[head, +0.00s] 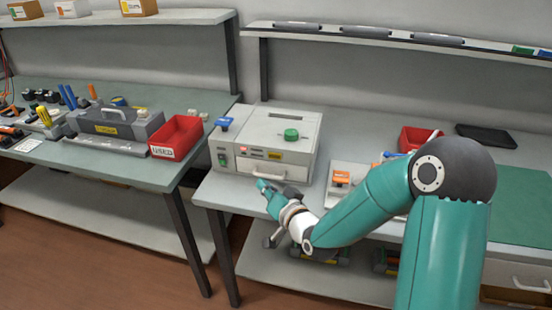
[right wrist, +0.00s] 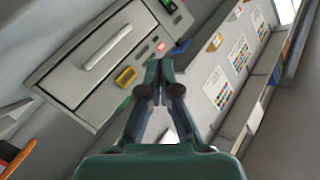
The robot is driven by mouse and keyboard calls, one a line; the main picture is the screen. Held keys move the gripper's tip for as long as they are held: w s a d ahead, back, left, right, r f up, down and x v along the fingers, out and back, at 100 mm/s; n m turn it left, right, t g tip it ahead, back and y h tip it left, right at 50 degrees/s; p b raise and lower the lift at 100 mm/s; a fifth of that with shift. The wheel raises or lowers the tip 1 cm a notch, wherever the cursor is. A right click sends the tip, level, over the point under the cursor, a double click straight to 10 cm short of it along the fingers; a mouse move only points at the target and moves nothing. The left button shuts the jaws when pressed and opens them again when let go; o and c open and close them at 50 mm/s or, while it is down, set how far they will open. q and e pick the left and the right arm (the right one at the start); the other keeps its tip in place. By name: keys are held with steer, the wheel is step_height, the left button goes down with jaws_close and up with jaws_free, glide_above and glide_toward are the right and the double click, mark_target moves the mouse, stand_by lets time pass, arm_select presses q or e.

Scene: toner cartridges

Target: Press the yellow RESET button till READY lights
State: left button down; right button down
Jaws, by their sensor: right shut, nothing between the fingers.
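A light grey machine (head: 240,132) stands on the right-hand bench, with a drawer handle and small controls on its front. A yellow part (head: 274,155) sits on that front above the handle; it also shows in the right wrist view (right wrist: 125,76). Its lettering is unreadable. A small lamp beside it glows red (right wrist: 160,46). My right gripper (head: 263,185) is low before the machine's front, shut and empty. In the right wrist view its fingertips (right wrist: 158,66) are to the right of the yellow part, not over it. I cannot tell their depth from the panel.
A red bin (head: 176,137) and a grey tool case (head: 115,125) stand on the left bench. An orange-topped item (head: 341,178) stands right of the machine, near my right arm. Another red bin (head: 416,137) is behind that arm. A gap separates the benches.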

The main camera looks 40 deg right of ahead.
mark_target(266, 156)
stand_by(0.3)
steer(key=shift+w+d+f+p, duration=0.1)
steer(key=shift+w+d+p, duration=0.4)
steer(key=shift+w+d, duration=1.05)
steer(key=shift+w+d+p, duration=0.5)
steer(key=shift+w+d, duration=0.85)
steer(key=shift+d, duration=0.4)
steer(key=shift+d, duration=0.1)
steer(key=shift+w+d+b, duration=0.2)
steer(key=shift+d+b, duration=0.05)
steer(key=shift+b, duration=0.1)
steer(key=shift+w+d, duration=0.25)
steer(key=shift+d, duration=0.05)
steer(key=shift+s+a+b, duration=0.1)
steer(key=shift+a+b, duration=0.05)
steer(key=shift+b, duration=0.2)
steer(key=shift+s+a+b, duration=0.45)
steer(key=shift+a, duration=0.05)
